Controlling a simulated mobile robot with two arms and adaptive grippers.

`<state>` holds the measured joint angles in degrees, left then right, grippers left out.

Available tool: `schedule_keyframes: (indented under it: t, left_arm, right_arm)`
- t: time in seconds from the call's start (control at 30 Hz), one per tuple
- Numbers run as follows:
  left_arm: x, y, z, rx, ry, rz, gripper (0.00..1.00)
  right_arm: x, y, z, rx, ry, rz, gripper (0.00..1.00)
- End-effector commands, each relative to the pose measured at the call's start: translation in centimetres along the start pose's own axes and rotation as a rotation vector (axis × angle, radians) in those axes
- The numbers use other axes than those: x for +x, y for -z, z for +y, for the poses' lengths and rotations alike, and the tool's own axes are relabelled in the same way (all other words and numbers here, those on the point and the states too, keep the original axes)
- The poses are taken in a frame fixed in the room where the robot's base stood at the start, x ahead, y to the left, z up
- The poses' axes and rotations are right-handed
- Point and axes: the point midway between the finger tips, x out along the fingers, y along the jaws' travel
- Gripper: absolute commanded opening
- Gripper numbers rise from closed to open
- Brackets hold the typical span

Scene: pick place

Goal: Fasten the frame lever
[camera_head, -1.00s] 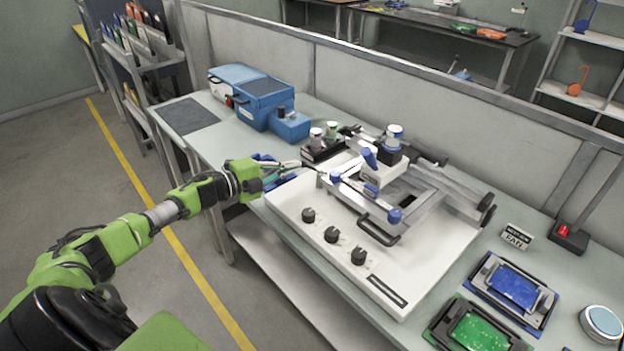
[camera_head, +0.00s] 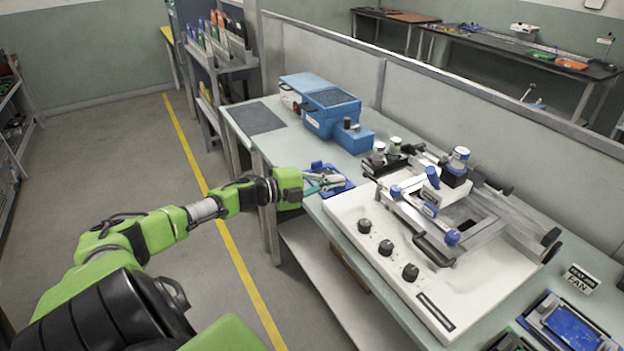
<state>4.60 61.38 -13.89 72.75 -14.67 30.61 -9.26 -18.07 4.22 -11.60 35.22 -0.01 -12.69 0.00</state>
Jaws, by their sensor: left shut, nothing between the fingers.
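The white machine (camera_head: 345,215) stands on the bench with a metal frame (camera_head: 490,232) on top. A silver lever bar (camera_head: 420,213) with blue ends lies across the frame's near side, next to a black handle (camera_head: 433,250). A blue-topped clamp piece (camera_head: 432,180) stands tilted just behind the bar. My left gripper (camera_head: 338,180) is shut and empty, left of the machine and apart from the lever, in front of a blue tray. Whether the lever is latched cannot be told. My right gripper is not in view.
The blue tray (camera_head: 343,188) lies behind my left gripper. Blue boxes (camera_head: 332,110) stand at the bench's far left. Black knobs (camera_head: 386,247) line the machine's front. A partition runs behind.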

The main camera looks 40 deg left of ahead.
Motion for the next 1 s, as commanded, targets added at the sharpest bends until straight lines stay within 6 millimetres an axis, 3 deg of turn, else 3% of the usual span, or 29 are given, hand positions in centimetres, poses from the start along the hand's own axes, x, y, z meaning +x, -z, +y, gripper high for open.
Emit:
schedule_keyframes:
  t: [0.27,0.53,1.0]
  left_arm:
    - [-3.7,-0.9,0.0,0.001,-0.004,0.002,0.0]
    - [-5.8,-1.4,-0.2,0.0,-0.001,0.002,0.0]
    - [-6.1,-1.5,-0.3,0.001,0.001,0.002,0.0]
  right_arm:
    - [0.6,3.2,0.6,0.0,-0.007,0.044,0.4]
    - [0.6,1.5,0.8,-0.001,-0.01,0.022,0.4]
    - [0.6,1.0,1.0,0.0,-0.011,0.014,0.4]
